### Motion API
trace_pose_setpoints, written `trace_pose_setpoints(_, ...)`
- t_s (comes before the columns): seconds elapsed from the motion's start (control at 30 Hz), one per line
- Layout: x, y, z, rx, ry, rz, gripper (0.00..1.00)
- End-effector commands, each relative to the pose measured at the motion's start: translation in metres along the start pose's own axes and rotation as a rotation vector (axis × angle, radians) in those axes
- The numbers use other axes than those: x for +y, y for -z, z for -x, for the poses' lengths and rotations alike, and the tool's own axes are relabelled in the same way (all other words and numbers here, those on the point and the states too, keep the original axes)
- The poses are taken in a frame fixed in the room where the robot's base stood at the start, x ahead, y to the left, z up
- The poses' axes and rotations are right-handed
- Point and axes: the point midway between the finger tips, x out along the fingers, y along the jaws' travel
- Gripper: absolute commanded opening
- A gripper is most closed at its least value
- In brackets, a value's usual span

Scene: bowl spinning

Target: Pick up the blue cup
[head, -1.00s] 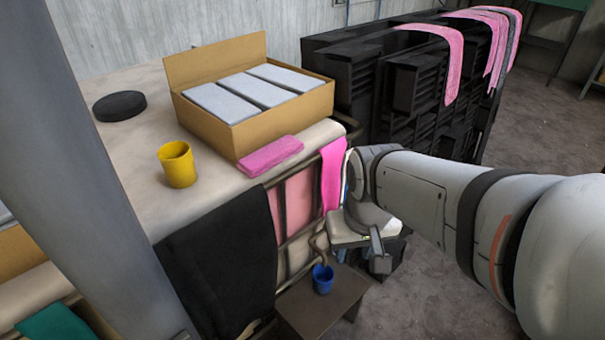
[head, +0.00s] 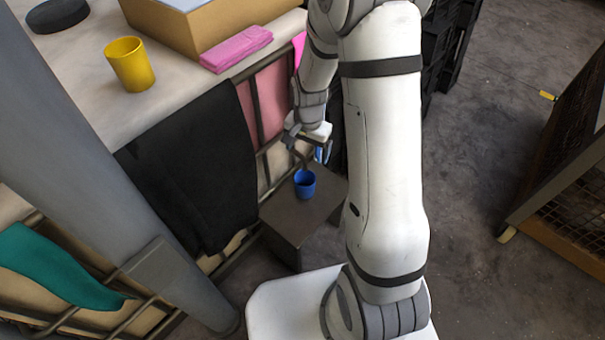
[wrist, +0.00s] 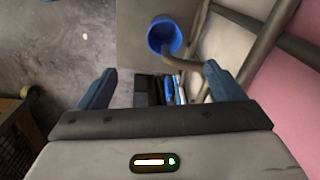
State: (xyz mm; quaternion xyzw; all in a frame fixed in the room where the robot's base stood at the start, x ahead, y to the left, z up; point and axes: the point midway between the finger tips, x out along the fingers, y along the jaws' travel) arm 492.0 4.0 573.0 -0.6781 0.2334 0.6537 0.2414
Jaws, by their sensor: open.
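The blue cup (head: 305,183) stands upright on a small dark stool (head: 290,222) beside the table in the head view. In the wrist view the blue cup (wrist: 164,37) shows at the top, beyond my fingertips and between their lines. A brown curved thing touches or overlaps its rim. My gripper (head: 302,142) is above and slightly behind the cup in the head view, apart from it. In the wrist view my gripper (wrist: 160,82) shows two blue-grey fingers spread wide with nothing held between them.
A yellow cup (head: 130,64), a pink folded cloth (head: 236,48) and a cardboard box (head: 205,22) are on the table (head: 95,97). A black cloth (head: 190,165) hangs left of the stool. A metal-railed frame (wrist: 262,50) runs close beside the cup. Open floor lies to the right.

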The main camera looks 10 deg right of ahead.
Motion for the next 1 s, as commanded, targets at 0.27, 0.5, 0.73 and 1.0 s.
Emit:
trace_pose_setpoints(0.27, -0.012, 0.015, -0.122, -0.024, -0.023, -0.21, 0.88)
trace_pose_setpoints(0.5, -0.013, 0.015, -0.158, -0.026, -0.027, -0.266, 0.88)
trace_pose_setpoints(0.73, -0.012, 0.014, -0.18, -0.026, -0.026, -0.266, 0.88)
trace_pose_setpoints(1.0, -0.009, 0.009, -0.218, -0.027, -0.028, -0.264, 0.88)
